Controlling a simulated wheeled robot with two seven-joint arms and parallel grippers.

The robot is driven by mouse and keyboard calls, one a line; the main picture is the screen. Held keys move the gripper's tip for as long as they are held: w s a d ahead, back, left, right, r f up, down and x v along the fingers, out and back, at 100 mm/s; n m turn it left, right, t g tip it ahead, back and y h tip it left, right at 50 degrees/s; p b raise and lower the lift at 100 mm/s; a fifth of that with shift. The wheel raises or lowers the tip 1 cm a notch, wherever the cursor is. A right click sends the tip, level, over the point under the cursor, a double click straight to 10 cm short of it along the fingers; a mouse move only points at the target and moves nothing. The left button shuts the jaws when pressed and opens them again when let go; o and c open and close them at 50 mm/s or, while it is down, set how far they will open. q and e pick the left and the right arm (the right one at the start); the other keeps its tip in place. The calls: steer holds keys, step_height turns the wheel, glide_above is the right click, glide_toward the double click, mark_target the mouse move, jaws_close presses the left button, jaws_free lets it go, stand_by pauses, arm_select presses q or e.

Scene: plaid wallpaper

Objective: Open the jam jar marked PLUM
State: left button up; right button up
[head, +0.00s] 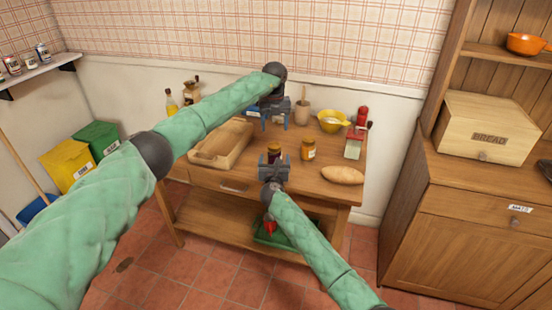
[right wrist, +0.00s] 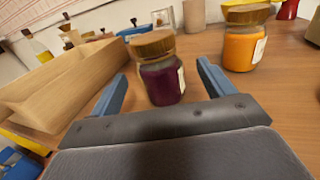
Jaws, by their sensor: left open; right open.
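A jar of dark purple jam (right wrist: 165,84) with a gold-brown lid (right wrist: 152,44) stands upright on the wooden table; its pale label is turned to the right and I cannot read it. In the head view this jar (head: 275,150) is partly hidden by my right gripper (head: 273,161). The right gripper is open, its two blue fingers on either side of the jar's near side, with no clear contact. An orange jam jar (head: 308,149) stands just to the right, also lidded (right wrist: 246,14). My left gripper (head: 269,115) is open and empty above the back of the table.
A wooden tray (head: 207,160) lies left of the jars. A bread loaf (head: 342,175) lies at the right front, with a grater (head: 353,148) behind it. A yellow bowl (head: 332,121), a utensil crock (head: 302,115) and bottles (head: 171,104) stand along the back.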

mark_target(274, 158)
arm_select(q)
steer(key=shift+d, duration=0.1)
arm_select(e)
steer(key=shift+w+d, duration=0.1)
steer(key=shift+w, duration=1.75)
